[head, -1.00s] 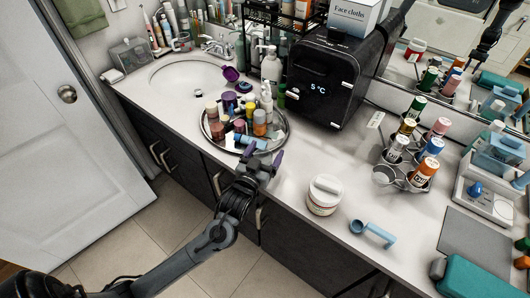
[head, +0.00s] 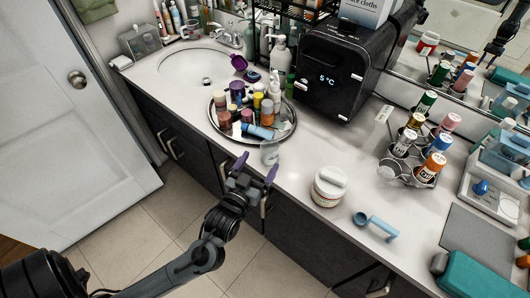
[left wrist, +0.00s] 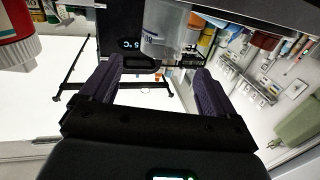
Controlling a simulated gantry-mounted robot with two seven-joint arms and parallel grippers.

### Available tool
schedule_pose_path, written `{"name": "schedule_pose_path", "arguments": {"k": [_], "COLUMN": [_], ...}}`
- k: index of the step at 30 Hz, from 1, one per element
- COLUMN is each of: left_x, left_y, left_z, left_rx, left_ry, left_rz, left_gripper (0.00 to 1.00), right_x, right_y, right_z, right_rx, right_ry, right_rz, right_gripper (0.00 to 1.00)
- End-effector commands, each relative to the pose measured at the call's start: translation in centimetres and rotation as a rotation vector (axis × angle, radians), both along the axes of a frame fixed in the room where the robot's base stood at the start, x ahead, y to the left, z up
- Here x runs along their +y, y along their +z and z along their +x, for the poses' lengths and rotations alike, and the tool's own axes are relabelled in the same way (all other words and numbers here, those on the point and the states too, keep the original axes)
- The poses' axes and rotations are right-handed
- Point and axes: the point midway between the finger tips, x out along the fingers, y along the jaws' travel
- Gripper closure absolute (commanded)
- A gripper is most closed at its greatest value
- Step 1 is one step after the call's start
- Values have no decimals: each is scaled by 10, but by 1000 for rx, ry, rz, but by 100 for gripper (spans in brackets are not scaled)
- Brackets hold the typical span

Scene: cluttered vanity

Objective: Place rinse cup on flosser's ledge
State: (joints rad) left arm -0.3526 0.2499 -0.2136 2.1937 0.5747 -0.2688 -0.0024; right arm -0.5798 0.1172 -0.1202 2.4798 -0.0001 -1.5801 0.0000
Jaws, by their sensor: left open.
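The rinse cup appears to be the clear, faintly tinted cup (head: 270,153) standing at the counter's front edge, beside the round tray. It also shows in the left wrist view (left wrist: 166,36), at top centre beyond the fingertips. My left gripper (head: 256,167) is open and empty, just in front of the cup and apart from it. In the left wrist view its two fingers (left wrist: 155,86) are spread wide with nothing between them. The flosser (head: 491,196) appears to be the white unit with a blue knob and pale blue tank at the right; its ledge is not clearly distinguishable.
A round tray (head: 216,127) crowded with bottles stands behind the cup. A white-lidded jar (head: 330,187), a blue scoop (head: 377,226) and a bottle rack (head: 398,180) lie to the right. A black mini fridge (head: 333,75) stands behind. A grey mat (head: 470,240) and teal case (head: 478,277) are front right.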

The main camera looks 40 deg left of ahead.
Motion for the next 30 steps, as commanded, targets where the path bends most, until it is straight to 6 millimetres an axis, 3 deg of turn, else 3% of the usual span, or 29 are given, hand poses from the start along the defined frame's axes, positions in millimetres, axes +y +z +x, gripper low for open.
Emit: {"name": "schedule_pose_path", "arguments": {"k": [8, 14, 17, 21, 27, 30], "left_x": [-11, -38, -58, -79, -90, -90], "left_y": [-7, -46, -72, -101, -122, -125], "left_z": [-24, -40, -60, -102, -162, -181], "left_rx": [44, 307, 508, 795, 1111, 1205], "left_ry": [-16, -114, -183, -266, -329, -341], "left_rz": [-15, -78, -103, -109, -77, -60], "left_gripper": [11, 11, 11, 11, 11, 23], "right_x": [1, 0, 0, -1, -2, -2], "right_y": [1, 1, 1, 1, 1, 1], "right_z": [0, 0, 0, 0, 0, 0], "right_rx": [0, 0, 0, 0, 0, 0], "right_ry": [-1, -2, -1, 2, 5, 5], "right_rz": [2, 2, 1, -3, -8, -8], "right_gripper": [57, 57, 57, 57, 57, 57]}}
